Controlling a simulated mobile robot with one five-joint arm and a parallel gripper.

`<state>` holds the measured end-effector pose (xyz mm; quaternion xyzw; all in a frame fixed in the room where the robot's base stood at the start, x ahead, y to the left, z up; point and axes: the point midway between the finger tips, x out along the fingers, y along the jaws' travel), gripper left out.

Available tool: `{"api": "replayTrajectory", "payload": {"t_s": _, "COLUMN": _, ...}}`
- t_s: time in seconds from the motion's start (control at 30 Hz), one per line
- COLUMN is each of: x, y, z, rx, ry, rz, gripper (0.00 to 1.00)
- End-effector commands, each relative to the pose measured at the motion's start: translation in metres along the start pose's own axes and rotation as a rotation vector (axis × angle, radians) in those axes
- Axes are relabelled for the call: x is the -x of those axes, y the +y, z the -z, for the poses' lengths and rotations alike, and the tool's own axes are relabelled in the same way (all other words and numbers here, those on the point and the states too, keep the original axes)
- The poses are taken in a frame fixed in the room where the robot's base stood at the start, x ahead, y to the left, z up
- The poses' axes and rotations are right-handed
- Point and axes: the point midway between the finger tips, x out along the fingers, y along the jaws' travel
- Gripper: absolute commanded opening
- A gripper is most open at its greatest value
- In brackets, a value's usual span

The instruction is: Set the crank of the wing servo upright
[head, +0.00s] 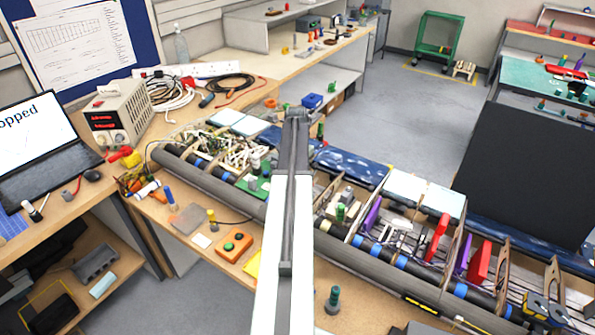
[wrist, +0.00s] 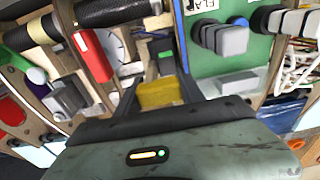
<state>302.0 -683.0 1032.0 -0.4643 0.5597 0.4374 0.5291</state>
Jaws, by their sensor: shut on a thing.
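In the wrist view my gripper (wrist: 160,98) has its dark fingers on either side of a yellow block-like piece (wrist: 162,92) and is shut on it. I cannot tell whether this piece is the crank of the wing servo, nor how the crank is tilted. A green board (wrist: 207,65) with a partly hidden label lies just right of the fingers. In the head view my arm reaches away over the opened wing (head: 232,205), and its end (head: 297,113) is above the wing's far side. The fingertips and what they hold are hidden there.
Left of my gripper in the wrist view are a red part (wrist: 93,55), a grey block (wrist: 70,97) and wooden ribs. Grey rounded blocks (wrist: 228,38) stand on the board. In the head view, cables (head: 225,150) crowd the wing bay, and red parts (head: 478,262) stand at right.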

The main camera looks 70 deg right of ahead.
Motion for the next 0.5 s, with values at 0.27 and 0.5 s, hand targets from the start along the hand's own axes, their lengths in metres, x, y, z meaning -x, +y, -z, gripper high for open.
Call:
{"api": "replayTrajectory", "payload": {"t_s": 0.27, "x": 0.0, "y": -0.0004, "z": 0.0009, "rx": 0.003, "ry": 0.007, "rz": -0.005, "gripper": 0.55}}
{"api": "replayTrajectory", "payload": {"t_s": 0.5, "x": 0.002, "y": -0.0017, "z": -0.0004, "rx": 0.005, "ry": 0.005, "rz": -0.004, "gripper": 0.55}}
